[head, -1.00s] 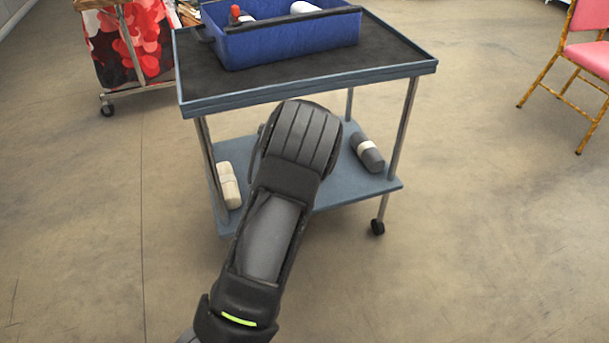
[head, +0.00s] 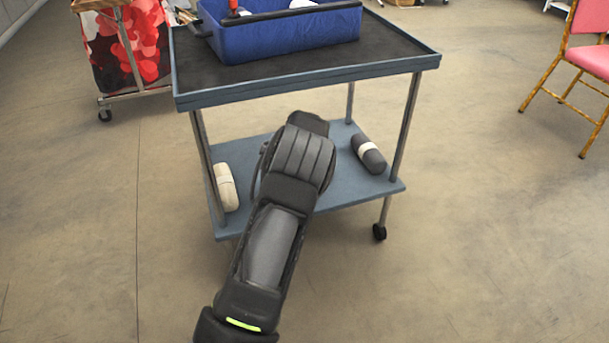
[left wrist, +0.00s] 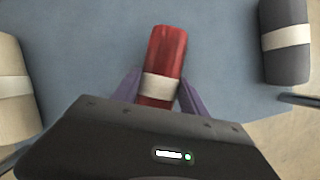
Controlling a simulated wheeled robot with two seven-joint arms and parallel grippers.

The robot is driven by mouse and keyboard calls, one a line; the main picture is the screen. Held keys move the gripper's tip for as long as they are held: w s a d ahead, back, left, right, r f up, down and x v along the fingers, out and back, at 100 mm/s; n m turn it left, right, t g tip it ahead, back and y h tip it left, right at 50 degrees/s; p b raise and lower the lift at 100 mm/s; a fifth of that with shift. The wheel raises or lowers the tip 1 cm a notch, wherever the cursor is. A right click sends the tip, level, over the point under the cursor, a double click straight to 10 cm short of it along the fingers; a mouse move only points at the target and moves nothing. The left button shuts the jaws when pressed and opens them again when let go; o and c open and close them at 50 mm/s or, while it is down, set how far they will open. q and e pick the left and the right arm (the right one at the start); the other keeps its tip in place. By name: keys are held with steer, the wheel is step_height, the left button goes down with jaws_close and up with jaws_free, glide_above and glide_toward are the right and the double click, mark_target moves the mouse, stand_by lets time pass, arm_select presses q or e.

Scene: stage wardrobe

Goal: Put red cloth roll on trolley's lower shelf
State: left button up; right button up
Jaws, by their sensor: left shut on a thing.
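The red cloth roll (left wrist: 167,52) with a pale band shows in the left wrist view, over the blue-grey lower shelf (left wrist: 90,45). My left gripper (left wrist: 160,92) is shut on it, with a finger on each side near the band. I cannot tell whether the roll touches the shelf. In the head view my left arm reaches over the trolley's lower shelf (head: 350,188) and hides the red roll and the fingers. My right gripper is not in view.
A cream roll (head: 227,187) lies at the shelf's left and a dark grey roll (head: 368,153) at its right; both have bands. The trolley's top (head: 395,50) overhangs the shelf and carries a blue bin (head: 285,38). A pink chair (head: 590,62) stands at the right.

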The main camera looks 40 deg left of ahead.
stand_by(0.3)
arm_select(q)
steer(key=o, duration=1.4)
steer(key=p+v, duration=0.3)
steer(key=v, duration=0.3)
steer(key=shift+p, duration=0.4)
steer(key=s+d+p, duration=0.1)
steer(key=s+d, duration=0.1)
steer(key=s, duration=0.1)
steer(key=s+d+p, duration=0.1)
steer(key=s+d, duration=0.1)
steer(key=s, duration=0.1)
steer(key=s+d+f+p, duration=0.1)
steer(key=s+d+p, duration=0.1)
steer(key=s, duration=0.2)
steer(key=shift+d, duration=0.15)
